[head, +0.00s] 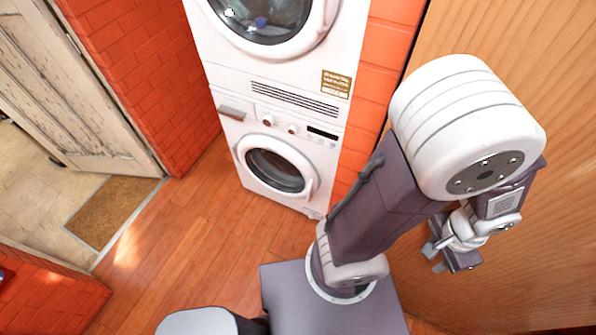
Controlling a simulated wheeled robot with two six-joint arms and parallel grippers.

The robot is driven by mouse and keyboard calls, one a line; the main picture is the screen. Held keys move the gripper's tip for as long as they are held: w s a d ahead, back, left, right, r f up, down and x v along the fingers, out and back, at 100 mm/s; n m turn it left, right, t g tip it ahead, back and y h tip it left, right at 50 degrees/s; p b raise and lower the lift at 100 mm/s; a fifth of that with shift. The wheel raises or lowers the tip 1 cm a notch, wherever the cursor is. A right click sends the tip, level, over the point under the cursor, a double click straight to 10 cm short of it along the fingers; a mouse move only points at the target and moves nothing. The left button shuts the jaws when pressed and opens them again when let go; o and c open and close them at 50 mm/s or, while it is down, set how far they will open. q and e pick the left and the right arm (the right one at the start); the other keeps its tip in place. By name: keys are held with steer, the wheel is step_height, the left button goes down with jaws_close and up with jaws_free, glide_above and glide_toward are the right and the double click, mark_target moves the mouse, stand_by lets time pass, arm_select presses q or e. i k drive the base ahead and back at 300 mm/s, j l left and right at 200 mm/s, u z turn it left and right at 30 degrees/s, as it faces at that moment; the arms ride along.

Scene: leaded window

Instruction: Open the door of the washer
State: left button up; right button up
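Two white front-loading machines are stacked against the brick wall. The lower one, with a drawer and knobs on its panel, looks like the washer (322,158). Its round door (275,170) has dark glass and a white ring and looks closed. A handle-like bulge (311,187) is on the ring's right side. My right gripper (434,258) is at the right, in front of the wooden panel and well away from the washer. Its small grey fingers look apart, with nothing between them. My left gripper is out of view.
The upper machine (345,40) has a round glass door, cut off by the top edge. A wooden panel (560,180) stands close on the right. The wooden floor (190,240) before the washer is clear. A brown mat (108,210) lies by the weathered door (85,90) at left.

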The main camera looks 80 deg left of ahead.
mark_target(242, 151)
steer(key=u, duration=0.45)
steer(key=k+j+u, duration=0.1)
steer(key=u, duration=0.4)
steer(key=k+u, duration=0.1)
steer(key=u, duration=0.35)
steer(key=j+u, duration=0.1)
steer(key=u, duration=0.4)
steer(key=j+u, duration=0.1)
steer(key=u, duration=0.35)
steer(key=j+u, duration=0.15)
steer(key=u, duration=0.35)
steer(key=i+l+u, duration=0.1)
steer(key=u, duration=0.25)
steer(key=l+u, duration=0.35)
steer(key=i+l+u, duration=0.1)
steer(key=u, duration=0.25)
